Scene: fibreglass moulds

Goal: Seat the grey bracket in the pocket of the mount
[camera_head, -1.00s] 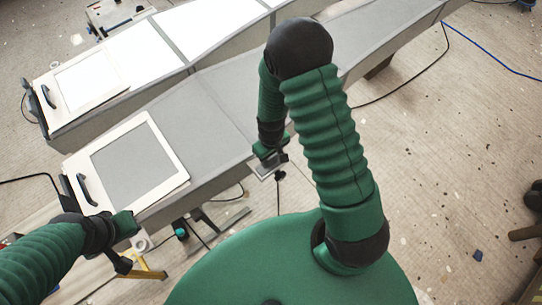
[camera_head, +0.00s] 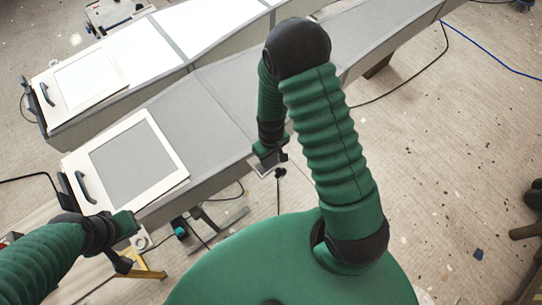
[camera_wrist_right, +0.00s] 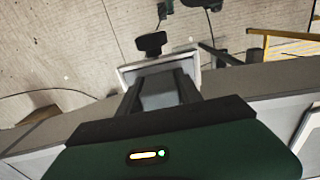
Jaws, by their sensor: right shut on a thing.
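My right gripper (camera_head: 273,160) points down beside the near edge of the grey mould, shut on a grey piece that looks like the bracket. In the right wrist view, its two dark fingers (camera_wrist_right: 159,82) stand either side of this flat grey bracket (camera_wrist_right: 160,96). A pale-rimmed frame, likely the mount (camera_wrist_right: 190,57), lies around or just beyond the fingertips. I cannot tell whether the bracket is inside its pocket or above it. In the head view, only a small pale edge of the mount (camera_head: 261,169) shows. My left gripper (camera_head: 128,226) is at lower left; its fingers are not clear.
The long grey mould (camera_head: 215,100) has a white-framed panel (camera_head: 172,153) with a black handle. A second mould with white panels (camera_head: 140,50) lies behind it. A yellow stand (camera_head: 150,274) is at lower left. Cables cross the floor. The floor at right is mostly clear.

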